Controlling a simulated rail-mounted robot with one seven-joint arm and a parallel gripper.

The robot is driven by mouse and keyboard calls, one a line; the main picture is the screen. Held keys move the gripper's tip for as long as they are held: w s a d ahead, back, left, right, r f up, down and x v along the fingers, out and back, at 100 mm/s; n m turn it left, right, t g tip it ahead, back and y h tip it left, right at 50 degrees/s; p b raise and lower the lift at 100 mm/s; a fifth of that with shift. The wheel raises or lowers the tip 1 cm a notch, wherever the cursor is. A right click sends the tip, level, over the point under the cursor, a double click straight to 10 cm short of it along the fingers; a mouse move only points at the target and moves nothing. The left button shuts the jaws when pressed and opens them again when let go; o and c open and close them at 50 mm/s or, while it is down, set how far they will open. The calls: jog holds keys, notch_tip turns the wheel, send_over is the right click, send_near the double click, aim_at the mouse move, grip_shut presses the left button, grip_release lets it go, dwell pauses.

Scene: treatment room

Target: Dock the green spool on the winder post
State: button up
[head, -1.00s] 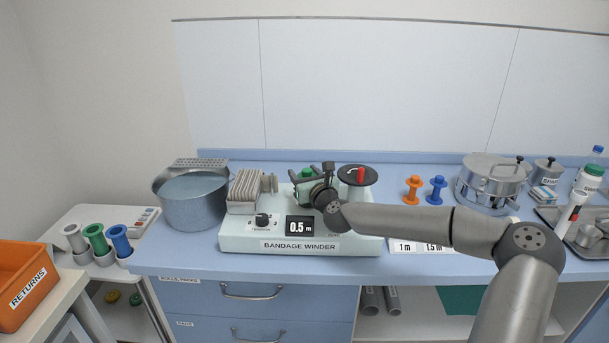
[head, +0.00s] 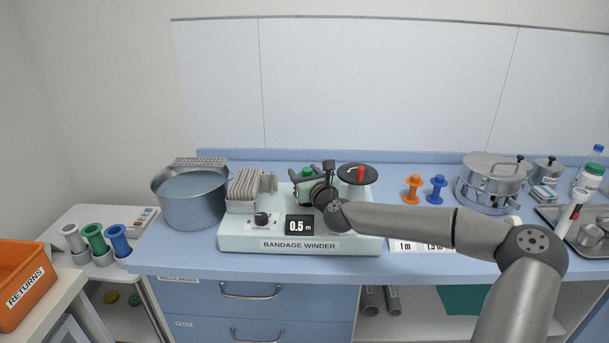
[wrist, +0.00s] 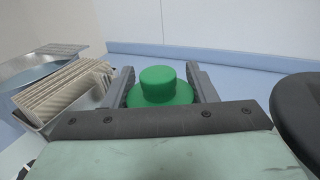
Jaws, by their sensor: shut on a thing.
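The green spool (wrist: 160,88) stands upright between the two fingers of my gripper (head: 308,175), which is shut on it. Only its green top (head: 307,172) shows in the head view. My gripper is over the middle of the bandage winder (head: 245,238), between the stack of pale plates and the black crank disc. The winder's display reads 0.5 m. The winder post is hidden behind my gripper and the spool. I cannot tell whether the spool's lower end touches the winder.
The black crank disc (head: 357,175) with a red knob is close on the right. The pale plate stack (head: 245,187) and metal basin (head: 190,200) are at left. An orange spool (head: 412,190) and a blue spool (head: 436,188) stand to the right. A steel pot (head: 491,183) is farther right.

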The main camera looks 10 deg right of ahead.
jog(key=shift+f+b, duration=0.55)
jog(key=shift+f, duration=0.1)
jog(key=o, duration=0.7)
jog(key=shift+r, duration=0.1)
jog(key=shift+b+v, duration=0.3)
jog(key=shift+v, duration=5.25)
